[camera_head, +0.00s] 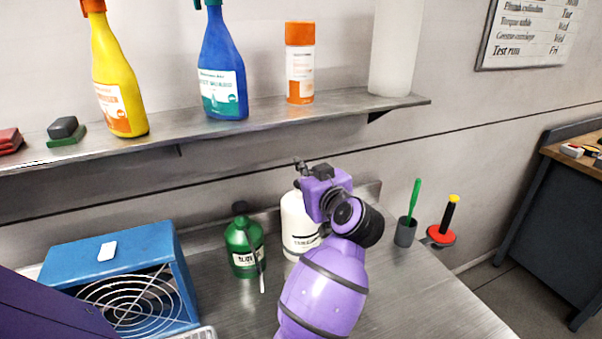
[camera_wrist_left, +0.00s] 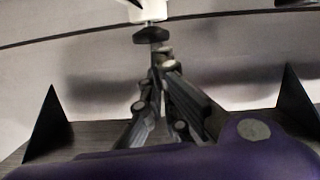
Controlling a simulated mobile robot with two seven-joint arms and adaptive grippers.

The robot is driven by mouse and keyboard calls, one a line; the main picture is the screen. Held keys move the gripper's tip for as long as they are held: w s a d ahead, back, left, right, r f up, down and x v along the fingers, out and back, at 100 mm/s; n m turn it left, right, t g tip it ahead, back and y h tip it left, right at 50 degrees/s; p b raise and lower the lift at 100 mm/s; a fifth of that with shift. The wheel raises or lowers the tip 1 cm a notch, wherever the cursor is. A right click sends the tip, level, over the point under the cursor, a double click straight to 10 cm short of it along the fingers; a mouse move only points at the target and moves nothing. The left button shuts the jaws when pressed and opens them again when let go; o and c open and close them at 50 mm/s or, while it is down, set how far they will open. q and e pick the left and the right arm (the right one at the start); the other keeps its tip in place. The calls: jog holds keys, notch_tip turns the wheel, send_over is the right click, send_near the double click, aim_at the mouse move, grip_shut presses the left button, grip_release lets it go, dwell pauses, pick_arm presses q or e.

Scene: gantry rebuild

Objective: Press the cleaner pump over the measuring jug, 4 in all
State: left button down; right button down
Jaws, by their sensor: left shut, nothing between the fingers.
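A white bottle (camera_head: 298,228) with a dark-banded label stands on the steel bench, partly hidden by my left arm; its label is too small to read surely. My left gripper (camera_head: 301,166) is shut and empty, above the bottle's top. In the left wrist view, the gripper's closed fingers (camera_wrist_left: 163,58) point at a black pump head (camera_wrist_left: 152,34) on a white bottle (camera_wrist_left: 154,10), with the picture turned upside down. The fingertips are close to the pump head; I cannot tell whether they touch it. I cannot make out the measuring jug. My right gripper is not in view.
A green bottle (camera_head: 243,249) stands left of the white one. A blue fan box (camera_head: 165,252) is at the left. A grey cup (camera_head: 405,232) with a green-handled tool stands at the right. A shelf (camera_head: 270,108) with bottles runs above.

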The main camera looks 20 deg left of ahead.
pick_arm(q)
jog(key=shift+w+f, duration=0.2)
jog(key=shift+f, duration=0.05)
jog(key=v, duration=1.2)
jog(key=shift+r, duration=0.3)
dwell(0.4)
dwell(2.4)
